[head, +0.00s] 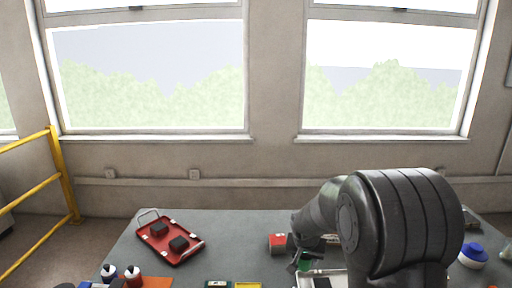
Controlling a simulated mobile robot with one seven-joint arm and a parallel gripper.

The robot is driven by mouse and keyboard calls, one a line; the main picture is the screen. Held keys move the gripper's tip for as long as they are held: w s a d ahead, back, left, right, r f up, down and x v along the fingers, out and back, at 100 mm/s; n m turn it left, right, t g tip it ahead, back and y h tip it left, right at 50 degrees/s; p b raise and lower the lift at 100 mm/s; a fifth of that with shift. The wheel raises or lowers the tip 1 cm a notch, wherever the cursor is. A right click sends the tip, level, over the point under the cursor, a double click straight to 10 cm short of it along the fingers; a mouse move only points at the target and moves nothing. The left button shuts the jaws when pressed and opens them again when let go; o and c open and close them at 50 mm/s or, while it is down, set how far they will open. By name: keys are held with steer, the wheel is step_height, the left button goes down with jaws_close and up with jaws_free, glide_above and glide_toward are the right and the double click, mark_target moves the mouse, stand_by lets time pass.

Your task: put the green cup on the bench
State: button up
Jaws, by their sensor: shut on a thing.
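The green cup (304,266) shows as a small green patch below the end of my arm, largely hidden. My gripper (304,257) points down at it and is shut on it, just behind the white-rimmed tray (308,281). I cannot tell whether the cup touches the surface below it. The grey bench (235,235) spreads across the lower part of the head view, its front cut off by the frame.
A red tray (156,243) with two dark blocks lies at the left. A red and white box (277,243) stands left of my gripper. Bottles (132,276) stand front left; a blue-lidded container (473,252) is at right.

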steer(key=shift+a, duration=0.2)
steer(key=shift+a, duration=0.1)
steer(key=w+a, duration=0.1)
steer(key=a, duration=0.2)
steer(key=a+n, duration=0.1)
steer(key=a, duration=0.3)
steer(key=w+a+n, duration=0.1)
steer(key=a, duration=0.2)
steer(key=shift+w+a+r+y, duration=0.15)
steer(key=shift+w+r+y, duration=0.15)
steer(key=a+n, duration=0.2)
steer(key=a, duration=1.1)
steer(key=r+n+y, duration=0.1)
steer(key=n+y, duration=0.1)
steer(key=n, duration=0.2)
glide_above(159, 281)
steer(key=s, duration=0.1)
steer(key=shift+d+f, duration=0.15)
steer(key=shift+f, duration=1.35)
steer(key=shift+d+f, duration=0.1)
steer(key=shift+f, duration=1.4)
steer(key=shift+f, duration=0.4)
steer(key=o, duration=1.2)
steer(key=shift+c, duration=0.2)
